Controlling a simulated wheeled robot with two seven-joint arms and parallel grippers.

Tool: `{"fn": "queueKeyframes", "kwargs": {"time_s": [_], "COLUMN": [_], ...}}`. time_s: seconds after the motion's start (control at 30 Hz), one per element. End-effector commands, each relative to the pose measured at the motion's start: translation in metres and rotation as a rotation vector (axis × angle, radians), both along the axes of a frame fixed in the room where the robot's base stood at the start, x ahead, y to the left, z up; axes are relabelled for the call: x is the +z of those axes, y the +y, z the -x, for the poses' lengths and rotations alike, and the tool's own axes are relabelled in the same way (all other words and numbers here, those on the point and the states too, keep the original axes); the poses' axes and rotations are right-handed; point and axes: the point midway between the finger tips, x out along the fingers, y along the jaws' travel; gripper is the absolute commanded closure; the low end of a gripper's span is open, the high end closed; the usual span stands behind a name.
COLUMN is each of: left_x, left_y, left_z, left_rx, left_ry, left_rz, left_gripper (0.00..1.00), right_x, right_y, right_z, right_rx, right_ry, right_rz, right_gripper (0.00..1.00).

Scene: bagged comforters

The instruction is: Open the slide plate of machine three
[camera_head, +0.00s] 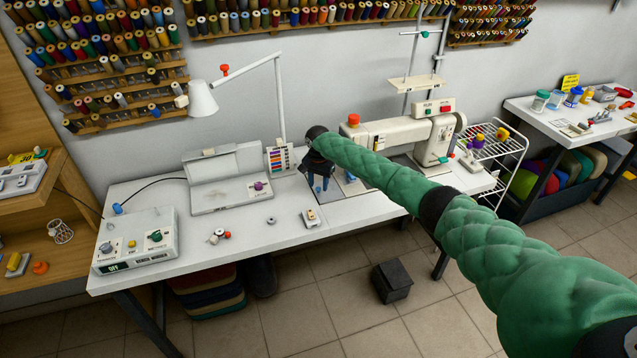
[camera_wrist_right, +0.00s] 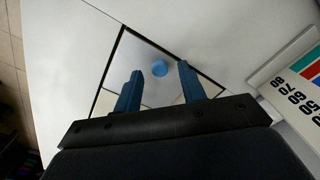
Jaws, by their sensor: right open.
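The cream sewing machine (camera_head: 388,134) stands at the right part of the white table. In the right wrist view, a shiny metal plate (camera_wrist_right: 143,55) with a round blue knob (camera_wrist_right: 159,68) is set flush in the white surface, framed by a dark gap. My right gripper (camera_head: 321,188) is left of the machine head, pointing down over the table. In the wrist view its blue fingers (camera_wrist_right: 158,82) are apart and empty, with the knob seen between and just beyond their tips. Whether they touch the plate I cannot tell. My left gripper is out of view.
A colour chart card (camera_head: 280,158) stands left of my right gripper. Bare tabletop (camera_head: 270,245) lies toward the front.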

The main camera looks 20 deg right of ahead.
Motion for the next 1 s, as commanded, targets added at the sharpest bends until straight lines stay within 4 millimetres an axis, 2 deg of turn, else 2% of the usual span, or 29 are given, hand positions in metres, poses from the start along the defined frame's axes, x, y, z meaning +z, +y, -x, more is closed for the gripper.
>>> {"fn": "queueKeyframes", "kwargs": {"time_s": [0.13, 0.4, 0.6, 0.83, 0.9, 1.0], "left_x": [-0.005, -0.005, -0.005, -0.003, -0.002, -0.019], "left_y": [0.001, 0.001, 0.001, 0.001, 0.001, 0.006], "left_z": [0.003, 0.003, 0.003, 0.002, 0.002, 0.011], "left_rx": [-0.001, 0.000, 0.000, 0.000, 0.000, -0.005], "left_ry": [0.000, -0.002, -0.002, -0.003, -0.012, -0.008], "left_rz": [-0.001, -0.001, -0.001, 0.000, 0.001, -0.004], "left_gripper": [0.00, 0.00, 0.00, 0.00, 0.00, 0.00], "right_x": [-0.007, -0.009, -0.009, -0.008, -0.007, -0.007], "right_y": [-0.001, -0.001, -0.001, 0.003, 0.012, 0.030], "right_z": [0.000, 0.000, 0.000, 0.000, 0.001, 0.002], "right_rx": [-0.001, -0.001, -0.001, 0.000, 0.002, 0.002], "right_ry": [0.001, 0.000, 0.000, 0.001, 0.001, 0.002], "right_rz": [0.000, 0.000, 0.000, -0.001, -0.002, -0.004], "right_gripper": [0.59, 0.59, 0.99, 1.00, 1.00, 1.00]}}
